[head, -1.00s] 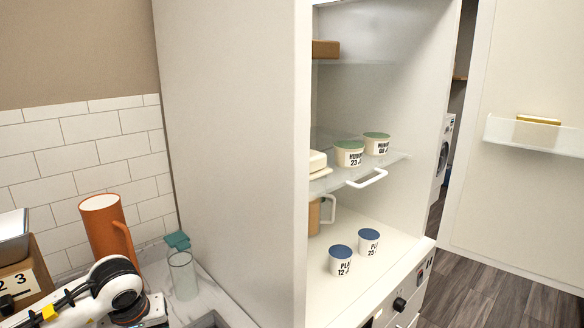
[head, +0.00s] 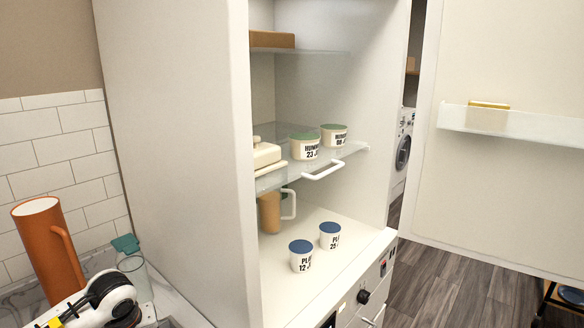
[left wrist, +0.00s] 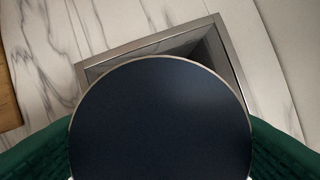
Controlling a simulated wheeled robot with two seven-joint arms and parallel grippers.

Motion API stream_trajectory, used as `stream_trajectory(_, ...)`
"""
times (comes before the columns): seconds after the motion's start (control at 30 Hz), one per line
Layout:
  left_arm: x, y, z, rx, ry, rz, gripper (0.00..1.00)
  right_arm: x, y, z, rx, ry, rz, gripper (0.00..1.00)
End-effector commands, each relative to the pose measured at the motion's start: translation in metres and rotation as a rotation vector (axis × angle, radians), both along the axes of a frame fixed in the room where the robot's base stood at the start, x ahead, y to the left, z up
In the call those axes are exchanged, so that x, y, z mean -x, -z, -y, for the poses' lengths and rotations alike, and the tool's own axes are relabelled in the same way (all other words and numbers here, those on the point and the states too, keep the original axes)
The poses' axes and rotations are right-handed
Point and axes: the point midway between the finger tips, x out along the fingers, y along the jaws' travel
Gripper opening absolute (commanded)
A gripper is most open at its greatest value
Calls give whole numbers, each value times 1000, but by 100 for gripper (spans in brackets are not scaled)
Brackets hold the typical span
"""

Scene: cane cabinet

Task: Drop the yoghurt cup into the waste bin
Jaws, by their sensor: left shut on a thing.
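In the left wrist view, my left gripper (left wrist: 160,155) is shut on a round thing with a dark blue top and a pale rim, which I take to be the yoghurt cup (left wrist: 160,110). The cup's side and label are hidden below its top. Beyond it is a square metal-rimmed opening (left wrist: 228,62) in the marble counter, partly covered by the cup; I cannot tell whether it is the waste bin. In the head view, my left arm shows at the lower left, but its fingers are out of frame. My right gripper is not in view.
The open cabinet holds two blue-lidded cups (head: 301,256) below, and two green-lidded cups (head: 304,147) and a butter dish (head: 262,154) on the glass shelf (head: 345,155). An orange jug (head: 42,245) and a clear glass (head: 137,275) stand near my left arm.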

Motion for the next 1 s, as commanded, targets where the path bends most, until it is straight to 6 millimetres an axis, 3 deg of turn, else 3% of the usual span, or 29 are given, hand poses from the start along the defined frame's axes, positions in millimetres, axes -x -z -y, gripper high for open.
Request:
stream_trajectory(0.3,0,3,0,0,0,2,40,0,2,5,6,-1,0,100)
stream_trajectory(0.33,0,3,0,0,0,2,72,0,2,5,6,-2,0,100)
stream_trajectory(0.47,0,3,0,0,0,2,92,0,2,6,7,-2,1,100)
stream_trajectory(0.77,0,3,0,0,0,1,92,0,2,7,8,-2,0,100)
stream_trajectory(1.0,7,-28,4,-1,2,7,92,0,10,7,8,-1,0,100)
